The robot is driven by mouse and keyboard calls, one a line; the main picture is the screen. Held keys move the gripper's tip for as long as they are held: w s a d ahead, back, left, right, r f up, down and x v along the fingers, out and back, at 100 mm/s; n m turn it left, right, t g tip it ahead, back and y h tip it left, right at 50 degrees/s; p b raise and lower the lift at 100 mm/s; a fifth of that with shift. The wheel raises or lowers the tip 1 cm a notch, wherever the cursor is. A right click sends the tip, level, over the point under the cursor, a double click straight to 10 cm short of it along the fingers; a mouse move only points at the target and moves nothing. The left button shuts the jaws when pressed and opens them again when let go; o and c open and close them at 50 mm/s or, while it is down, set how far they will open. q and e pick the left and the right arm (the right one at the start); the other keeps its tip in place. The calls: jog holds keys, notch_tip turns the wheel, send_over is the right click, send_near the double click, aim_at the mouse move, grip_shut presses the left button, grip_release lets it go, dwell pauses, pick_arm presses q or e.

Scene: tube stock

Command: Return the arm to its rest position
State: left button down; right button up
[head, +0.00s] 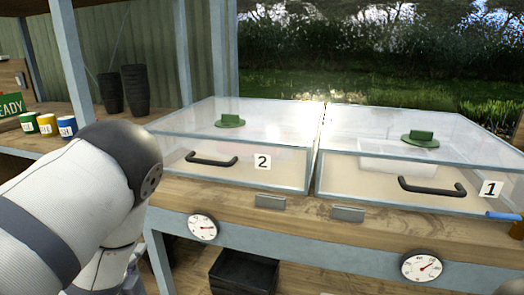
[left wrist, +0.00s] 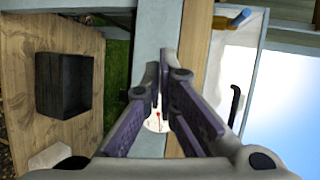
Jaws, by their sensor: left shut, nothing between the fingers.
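My left arm (head: 85,205) comes in from the left of the head view, with its rounded white and dark links in front of the bench. Its fingers do not show there. In the left wrist view my left gripper (left wrist: 162,75) shows its purple-grey fingers with the tips close together, shut and empty. A round white gauge (left wrist: 157,122) shows beyond and between the fingers, apart from them. My right gripper is in neither view.
Clear-lidded frame 2 (head: 235,180) and frame 1 (head: 390,185) stand on the wooden bench (head: 290,222), with dark handles at the front. A black crate (head: 243,270) sits on the lower shelf. Black pots (head: 135,90) and small coloured tubs (head: 47,124) stand at left.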

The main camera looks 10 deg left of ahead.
pick_arm(q)
jog(key=s+d+f+n+g+h+p, duration=0.1)
jog(key=s+d+f+n+g, duration=0.3)
jog(key=s+f, duration=0.5)
jog(key=s+d+f+n+g+h+p, duration=0.1)
jog(key=s+d+f+n+g, duration=0.1)
jog(key=s+f+n+g, duration=0.6)
jog(key=s+d+n+g+h, duration=0.1)
jog(key=s+d+g, duration=0.1)
jog(key=s, duration=0.9)
jog(key=s+d+n+g+h, duration=0.1)
jog(key=s+d, duration=0.4)
jog(key=s, duration=0.6)
jog(key=shift+d+f+g+h, duration=0.25)
jog(key=shift+f+g+h, duration=0.25)
jog(key=shift+g, duration=0.6)
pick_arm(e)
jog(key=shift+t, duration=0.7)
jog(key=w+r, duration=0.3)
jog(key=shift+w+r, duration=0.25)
